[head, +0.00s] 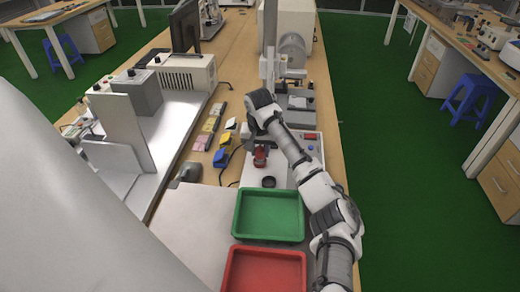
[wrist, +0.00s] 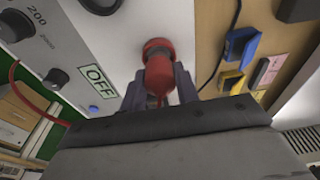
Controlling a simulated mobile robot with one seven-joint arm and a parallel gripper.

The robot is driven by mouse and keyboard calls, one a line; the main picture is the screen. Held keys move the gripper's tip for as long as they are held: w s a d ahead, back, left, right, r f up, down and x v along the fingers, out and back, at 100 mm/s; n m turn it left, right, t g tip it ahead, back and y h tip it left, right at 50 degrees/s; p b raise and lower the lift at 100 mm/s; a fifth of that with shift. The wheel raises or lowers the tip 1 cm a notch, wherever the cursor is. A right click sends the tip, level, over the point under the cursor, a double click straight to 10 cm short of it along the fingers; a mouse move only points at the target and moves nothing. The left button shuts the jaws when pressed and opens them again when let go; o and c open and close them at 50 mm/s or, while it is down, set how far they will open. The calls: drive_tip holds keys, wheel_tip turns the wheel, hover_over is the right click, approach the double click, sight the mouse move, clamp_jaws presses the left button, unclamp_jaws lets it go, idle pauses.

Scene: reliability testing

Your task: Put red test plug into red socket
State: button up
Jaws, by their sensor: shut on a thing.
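The red test plug (wrist: 159,76) stands between the two fingers of my gripper (wrist: 159,92) in the wrist view. My gripper is shut on it. A wider red ring, the red socket (wrist: 157,46), shows at the plug's far end on the pale panel. The two overlap in this view, and I cannot tell how deep the plug sits. In the head view, the plug (head: 260,152) is a small red shape over the white test panel (head: 253,177), below my wrist. A black socket (head: 269,181) lies nearer on the same panel, and my gripper's fingers are mostly hidden there.
A green tray (head: 237,215) and a red tray (head: 228,275) lie in front of the panel. Yellow and blue blocks (head: 222,157) and a black cable are on the bench left of it. Knobs and an OFF label (wrist: 97,76) are on the panel.

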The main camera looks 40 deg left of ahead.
sight(259, 159)
drive_tip(key=shift+s+f, duration=0.1)
drive_tip(key=shift+f, duration=0.7)
drive_tip(key=o, duration=0.7)
wheel_tip(259, 159, up, 3)
drive_tip(key=p, duration=0.2)
drive_tip(key=shift+s+r+p, duration=0.1)
drive_tip(key=shift+s+p, duration=0.05)
drive_tip(key=shift+p, duration=0.2)
drive_tip(key=r, duration=0.5)
drive_tip(key=s+d+r, duration=0.1)
drive_tip(key=r, duration=0.2)
drive_tip(key=shift+f, duration=0.1)
